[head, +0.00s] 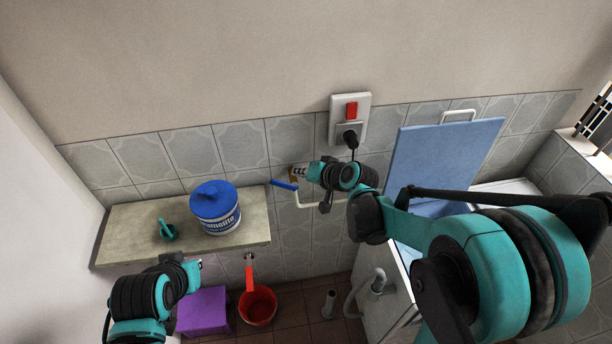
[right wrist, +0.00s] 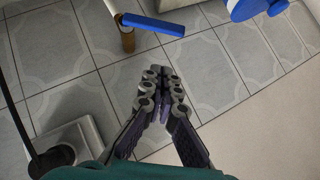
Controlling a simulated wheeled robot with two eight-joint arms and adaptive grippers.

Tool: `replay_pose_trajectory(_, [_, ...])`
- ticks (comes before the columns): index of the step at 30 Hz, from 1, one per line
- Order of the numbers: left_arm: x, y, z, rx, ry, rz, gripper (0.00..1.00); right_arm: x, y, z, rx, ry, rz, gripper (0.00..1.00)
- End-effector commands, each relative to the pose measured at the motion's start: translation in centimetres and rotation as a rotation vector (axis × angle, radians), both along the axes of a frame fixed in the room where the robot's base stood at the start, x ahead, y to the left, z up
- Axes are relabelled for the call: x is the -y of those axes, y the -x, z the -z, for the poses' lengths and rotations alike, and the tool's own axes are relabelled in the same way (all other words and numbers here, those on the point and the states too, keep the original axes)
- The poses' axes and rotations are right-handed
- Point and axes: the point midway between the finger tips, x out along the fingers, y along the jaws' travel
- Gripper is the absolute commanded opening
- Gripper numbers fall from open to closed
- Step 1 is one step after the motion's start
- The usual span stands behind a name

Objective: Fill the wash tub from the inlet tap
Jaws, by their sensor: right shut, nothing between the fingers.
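The inlet tap is on the tiled wall, with a brass body (right wrist: 127,40) and a blue lever (head: 285,184). The lever also shows in the right wrist view (right wrist: 153,24), sticking out sideways from the tap. A pale pipe (head: 308,205) runs from the tap toward the washer. My right gripper (head: 297,172) is shut and empty beside the tap; in the right wrist view its fingertips (right wrist: 162,76) are apart from the lever. The washer's blue lid (head: 440,152) stands raised. My right arm hides most of the tub opening. My left gripper (head: 197,267) is low at left, its fingers unclear.
A stone shelf (head: 120,241) holds a blue-lidded detergent tub (head: 217,212) and a small teal item (head: 167,231). Below are a purple box (head: 204,312) and a red dipper (head: 258,306). A switch plate with a plug (head: 351,110) is above my right wrist.

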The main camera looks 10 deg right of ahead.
Motion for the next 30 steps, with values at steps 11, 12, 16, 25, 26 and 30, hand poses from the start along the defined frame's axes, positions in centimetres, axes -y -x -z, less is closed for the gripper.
replay_pose_trajectory(11, [0.0,0.0,1.8,0.0,-0.001,0.002,0.0,-3.2,-2.7,4.7,0.0,0.001,-0.002,0.0])
replay_pose_trajectory(12, [0.0,0.0,1.9,0.0,-0.002,0.002,0.0,-3.5,-2.7,5.0,0.0,0.001,-0.001,0.0])
replay_pose_trajectory(16, [0.0,0.0,2.0,0.0,-0.002,0.002,0.0,-3.8,-2.7,5.4,0.0,0.001,-0.002,0.0])
replay_pose_trajectory(25, [0.0,0.0,1.9,0.0,-0.002,0.002,0.0,-3.8,-2.7,5.5,0.0,0.001,0.0,0.0])
replay_pose_trajectory(26, [0.0,0.0,2.0,0.0,-0.002,0.002,0.0,-3.8,-2.7,5.5,0.0,0.001,0.0,0.0])
replay_pose_trajectory(30, [0.0,0.0,2.7,0.0,-0.002,0.002,0.0,-4.5,-2.7,6.0,0.0,0.001,-0.001,0.0])
